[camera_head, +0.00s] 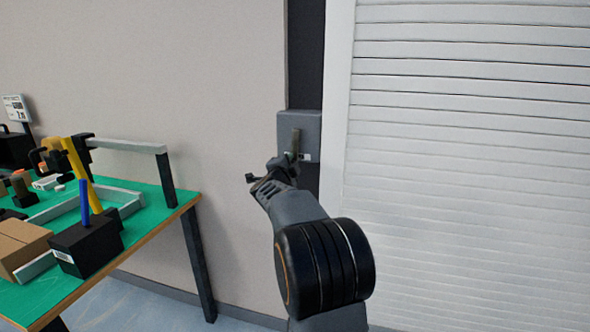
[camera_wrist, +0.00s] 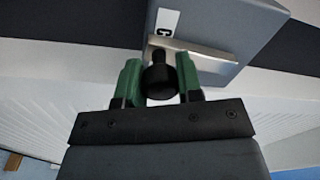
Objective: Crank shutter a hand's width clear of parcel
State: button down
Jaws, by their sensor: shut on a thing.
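The white slatted shutter (camera_head: 470,150) fills the right side of the head view; its lower edge is out of frame. The grey crank box (camera_head: 298,125) is on the wall just left of it and also shows in the wrist view (camera_wrist: 235,25). A metal crank arm (camera_head: 296,142) is on the box's face. My gripper (camera_head: 285,165) is at the crank. In the wrist view its green fingers (camera_wrist: 159,82) are shut on the dark crank knob (camera_wrist: 160,72), one on each side. No parcel shows under the shutter.
A green-topped table (camera_head: 150,215) stands at the left with a brown cardboard box (camera_head: 18,245), a black box (camera_head: 88,245) holding a blue stick, and several tools. Bare wall and floor lie between the table and my arm.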

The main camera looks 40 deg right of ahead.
jog(key=shift+w+a+m, duration=0.4)
jog(key=shift+w+m, duration=0.1)
jog(key=shift+m, duration=0.4)
jog(key=c, duration=0.8)
grip_release()
jog(key=shift+r, duration=0.15)
jog(key=v, duration=1.4)
jog(key=shift+w, duration=0.1)
